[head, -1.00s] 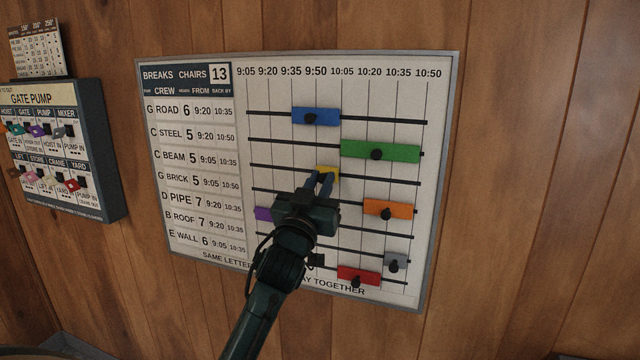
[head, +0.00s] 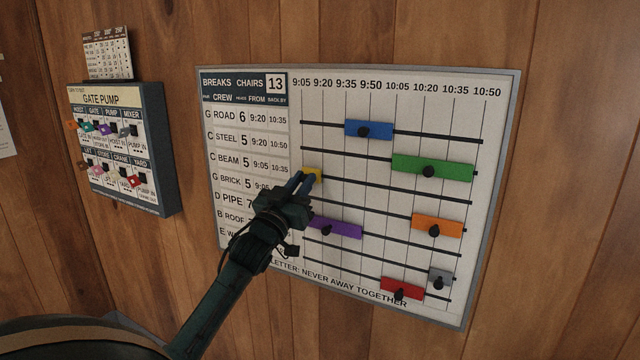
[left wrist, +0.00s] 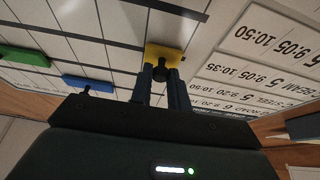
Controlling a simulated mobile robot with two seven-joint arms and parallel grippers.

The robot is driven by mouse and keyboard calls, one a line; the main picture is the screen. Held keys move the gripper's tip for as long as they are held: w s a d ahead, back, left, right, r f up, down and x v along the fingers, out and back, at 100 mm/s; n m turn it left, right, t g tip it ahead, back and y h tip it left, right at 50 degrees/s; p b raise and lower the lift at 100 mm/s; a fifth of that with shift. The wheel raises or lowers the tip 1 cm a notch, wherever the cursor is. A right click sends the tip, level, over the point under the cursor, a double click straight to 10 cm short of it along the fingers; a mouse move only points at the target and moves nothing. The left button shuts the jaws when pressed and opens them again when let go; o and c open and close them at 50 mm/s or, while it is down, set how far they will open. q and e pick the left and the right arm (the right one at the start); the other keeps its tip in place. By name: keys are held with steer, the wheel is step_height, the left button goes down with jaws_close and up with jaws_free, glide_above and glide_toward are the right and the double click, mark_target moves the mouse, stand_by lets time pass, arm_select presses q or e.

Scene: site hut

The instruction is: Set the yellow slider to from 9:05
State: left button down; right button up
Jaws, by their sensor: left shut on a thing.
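The yellow slider (head: 314,174) sits on the third rail of the breaks board, the BEAM row, at the left end near the 9:05 line. The gripper partly covers it in the head view, so its exact left edge is hard to tell there. In the left wrist view, the yellow slider (left wrist: 166,52) shows beyond the fingertips, with its dark knob between them. My left gripper (head: 305,181) is shut on this knob. My right gripper is not in view.
The board (head: 516,110) carries other sliders: blue (head: 372,128), green (head: 435,166), orange (head: 440,222), purple (head: 345,228), grey (head: 441,274) and red (head: 404,285). The gate pump panel (head: 155,180) hangs on the wall to the left.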

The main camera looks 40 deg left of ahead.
arm_select(q)
steer(key=shift+a, duration=0.2)
steer(key=c, duration=1.3)
jaws_free()
steer(key=shift+s, duration=0.1)
steer(key=shift+c, duration=0.2)
steer(key=shift+s+f, duration=0.15)
steer(key=shift+s, duration=0.05)
steer(key=b+v, duration=0.2)
steer(key=v, duration=1)
steer(key=shift+s, duration=0.35)
steer(key=shift+d, duration=0.1)
